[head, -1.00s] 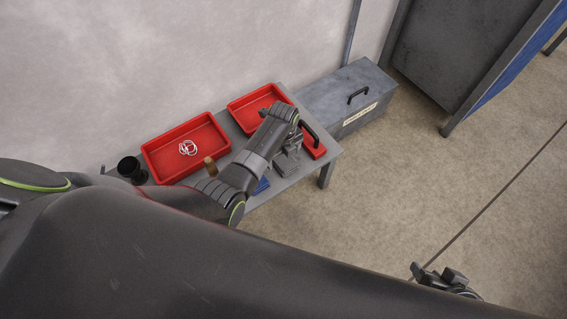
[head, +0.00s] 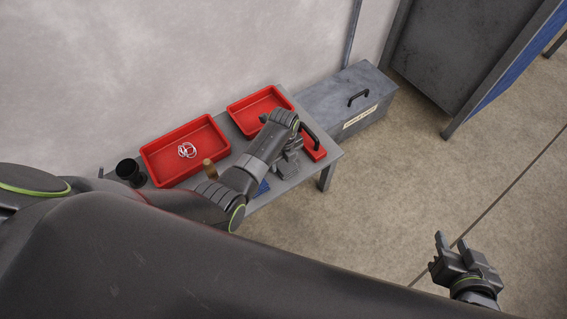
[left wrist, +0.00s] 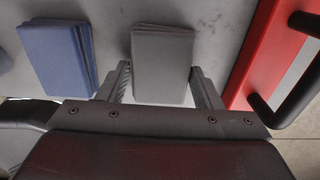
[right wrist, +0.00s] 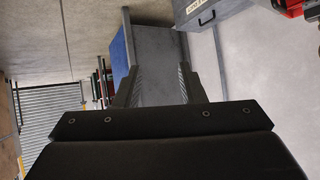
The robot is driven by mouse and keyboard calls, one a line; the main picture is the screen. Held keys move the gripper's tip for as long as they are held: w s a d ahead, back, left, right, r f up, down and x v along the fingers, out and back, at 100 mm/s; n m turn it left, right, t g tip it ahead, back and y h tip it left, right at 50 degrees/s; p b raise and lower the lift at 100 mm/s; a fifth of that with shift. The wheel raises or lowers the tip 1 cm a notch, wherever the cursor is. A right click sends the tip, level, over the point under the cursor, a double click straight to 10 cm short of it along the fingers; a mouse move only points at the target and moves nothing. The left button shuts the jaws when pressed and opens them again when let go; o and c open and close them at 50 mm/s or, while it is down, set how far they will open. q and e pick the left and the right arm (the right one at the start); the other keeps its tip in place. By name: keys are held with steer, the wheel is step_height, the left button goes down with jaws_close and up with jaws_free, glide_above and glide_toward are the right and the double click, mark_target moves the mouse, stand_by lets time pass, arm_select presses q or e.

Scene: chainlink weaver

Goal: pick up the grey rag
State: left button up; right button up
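The grey rag (left wrist: 162,62) is a folded stack on the grey table, seen in the left wrist view; it also shows in the head view (head: 287,171), partly covered by my arm. My left gripper (left wrist: 160,72) is open, with one finger on each side of the near part of the rag. I cannot tell whether the fingers touch it. In the head view my left gripper (head: 290,152) is partly hidden. My right gripper (head: 453,245) is open and empty over the floor, away from the table; its fingers also show apart in the right wrist view (right wrist: 158,80).
A folded blue rag (left wrist: 55,58) lies left of the grey one. A red object (left wrist: 262,50) with a black handle stands close on the right. Two red trays (head: 160,178) (head: 235,112), a black cup (head: 129,169) and a grey chest (head: 335,95) are further off.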

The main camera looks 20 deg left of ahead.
mark_target(284, 162)
arm_select(q)
steer(key=c, duration=0.5)
steer(key=shift+r, duration=0.15)
arm_select(e)
steer(key=shift+s+f, duration=0.1)
